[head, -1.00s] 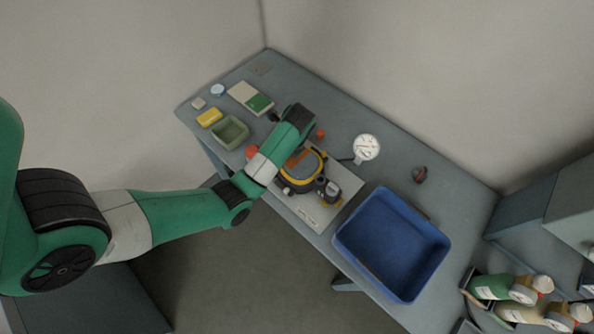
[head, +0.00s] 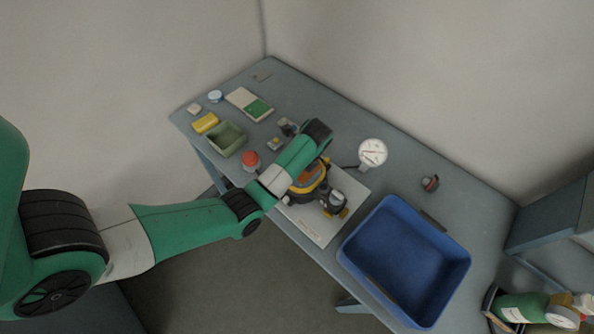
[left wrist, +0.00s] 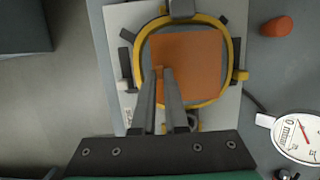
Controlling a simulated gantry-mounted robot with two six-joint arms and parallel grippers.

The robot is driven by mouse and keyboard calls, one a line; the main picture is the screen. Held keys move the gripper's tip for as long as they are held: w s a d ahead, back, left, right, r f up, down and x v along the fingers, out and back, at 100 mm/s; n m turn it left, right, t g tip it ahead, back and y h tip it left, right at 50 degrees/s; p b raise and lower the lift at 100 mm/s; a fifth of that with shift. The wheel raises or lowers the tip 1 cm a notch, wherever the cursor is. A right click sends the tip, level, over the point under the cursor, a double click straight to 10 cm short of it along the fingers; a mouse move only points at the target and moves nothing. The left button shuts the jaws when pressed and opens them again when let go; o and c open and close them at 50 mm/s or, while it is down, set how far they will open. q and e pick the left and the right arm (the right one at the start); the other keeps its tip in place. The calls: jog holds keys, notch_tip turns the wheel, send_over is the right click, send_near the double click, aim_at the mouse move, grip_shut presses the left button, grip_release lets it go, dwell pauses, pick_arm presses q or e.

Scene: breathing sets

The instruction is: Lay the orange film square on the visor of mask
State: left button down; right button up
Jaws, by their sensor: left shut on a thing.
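The mask (left wrist: 238,50) lies face up on a white board (head: 312,222), with a yellow rim around its grey visor (left wrist: 148,50). The orange film square (left wrist: 197,62) appears over the visor, inside the rim, with a grey strip showing on its left. Whether it rests flat or hovers slightly is hard to tell. My left gripper (left wrist: 164,72) is shut on the film at its lower left part, fingers reaching over the rim's lower side. In the head view the left arm covers part of the mask (head: 324,186). My right gripper is not in view.
A blue bin (head: 398,205) stands right of the board. A round gauge (head: 372,152) is behind the mask, and a red knob (head: 251,158) is to its left. A green tray (head: 226,139), a yellow block (head: 205,123) and a booklet (head: 249,103) lie farther left.

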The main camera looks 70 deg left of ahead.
pick_arm(q)
jog(key=shift+f, duration=0.2)
jog(key=c, duration=0.9)
grip_release()
jog(key=shift+c, duration=0.2)
jog(key=shift+r, duration=0.15)
jog(key=p+v, duration=1)
jog(key=v, duration=0.2)
jog(key=shift+r, duration=0.1)
